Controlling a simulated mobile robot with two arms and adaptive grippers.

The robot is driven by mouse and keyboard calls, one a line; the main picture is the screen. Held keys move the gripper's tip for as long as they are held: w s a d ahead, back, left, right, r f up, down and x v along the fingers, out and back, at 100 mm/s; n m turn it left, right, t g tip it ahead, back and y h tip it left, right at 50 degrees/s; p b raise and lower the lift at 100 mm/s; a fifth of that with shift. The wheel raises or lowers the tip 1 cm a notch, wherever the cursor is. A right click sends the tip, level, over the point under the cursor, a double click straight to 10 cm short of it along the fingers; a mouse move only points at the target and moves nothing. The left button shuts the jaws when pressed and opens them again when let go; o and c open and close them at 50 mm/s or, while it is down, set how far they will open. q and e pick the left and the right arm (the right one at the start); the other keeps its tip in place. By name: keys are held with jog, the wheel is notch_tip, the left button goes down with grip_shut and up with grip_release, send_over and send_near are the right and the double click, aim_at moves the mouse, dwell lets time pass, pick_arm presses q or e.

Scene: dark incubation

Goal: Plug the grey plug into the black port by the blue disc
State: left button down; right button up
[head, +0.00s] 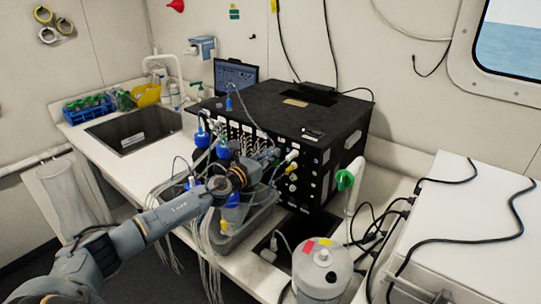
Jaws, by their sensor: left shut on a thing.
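The black instrument box (310,113) stands on the white bench, and its front panel carries many small ports and cables. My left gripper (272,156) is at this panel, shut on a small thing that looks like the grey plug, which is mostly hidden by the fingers. Cables and white fittings crowd around the fingertips. The black port and the blue disc are too small to make out in the head view, and I cannot tell whether the plug touches the panel. My right gripper is not in view.
Blue-capped bottles (201,137) with tubing stand in a grey tray (245,220) under my left arm. A white canister (322,272) stands in front of the box. A white cabinet (470,225) with black cables is at right. A sink (135,128) is at left.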

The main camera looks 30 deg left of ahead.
pick_arm(q)
jog(key=shift+w, duration=0.45)
jog(key=c, duration=1.3)
grip_release()
jog(key=s, duration=1.2)
jog(key=shift+a, duration=0.45)
